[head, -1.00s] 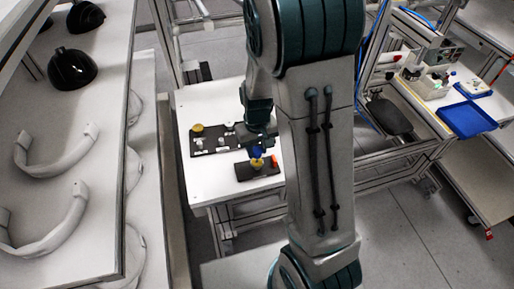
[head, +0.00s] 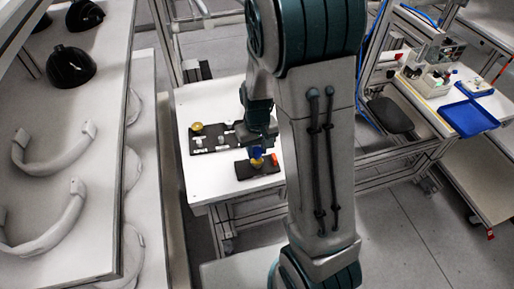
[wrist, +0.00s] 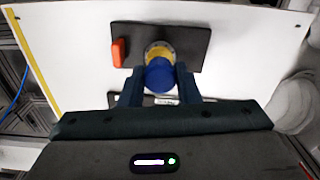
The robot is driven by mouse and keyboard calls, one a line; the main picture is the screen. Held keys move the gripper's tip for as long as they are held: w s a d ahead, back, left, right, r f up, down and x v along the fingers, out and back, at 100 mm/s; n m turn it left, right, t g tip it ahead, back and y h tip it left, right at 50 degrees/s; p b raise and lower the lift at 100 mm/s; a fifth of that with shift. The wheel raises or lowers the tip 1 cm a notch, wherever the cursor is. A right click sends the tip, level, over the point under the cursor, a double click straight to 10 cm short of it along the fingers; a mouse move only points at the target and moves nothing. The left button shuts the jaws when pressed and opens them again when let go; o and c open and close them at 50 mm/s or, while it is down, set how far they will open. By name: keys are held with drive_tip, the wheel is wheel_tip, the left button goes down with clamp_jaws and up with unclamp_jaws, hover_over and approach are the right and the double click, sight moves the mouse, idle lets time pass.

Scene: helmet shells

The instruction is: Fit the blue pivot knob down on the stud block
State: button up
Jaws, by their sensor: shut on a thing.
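My gripper (wrist: 159,88) is shut on the blue pivot knob (wrist: 160,74), which sits between the two fingers in the wrist view. In the head view the blue knob (head: 256,152) shows just under my gripper (head: 258,144). A yellow round piece (wrist: 157,52) shows right at the knob on the dark stud block (wrist: 190,42); in the head view the block (head: 243,170) lies on the white table. I cannot tell whether the knob touches the yellow piece or hangs just above it. The stud itself is hidden.
An orange-red piece (wrist: 119,53) stands at one end of the block. A second dark plate (head: 201,146) behind carries a yellow knob (head: 197,128) and small light parts. The white table (head: 212,186) has free room at its front left. A shelf with black helmet shells (head: 68,66) stands left.

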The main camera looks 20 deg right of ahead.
sight(257, 150)
drive_tip(key=shift+f+b, duration=0.7)
drive_tip(key=shift+f, duration=0.2)
drive_tip(key=o, duration=1)
drive_tip(key=shift+r, duration=0.1)
wheel_tip(257, 150, up, 14)
drive_tip(key=shift+f, duration=0.15)
drive_tip(key=s+r+t, duration=0.1)
drive_tip(key=s, duration=0.3)
drive_tip(key=s+r+m+t, duration=0.1)
drive_tip(key=s, duration=0.4)
drive_tip(key=s+r+t, duration=0.1)
drive_tip(key=s, duration=0.4)
drive_tip(key=shift+s+r, duration=0.25)
drive_tip(key=shift+r, duration=0.15)
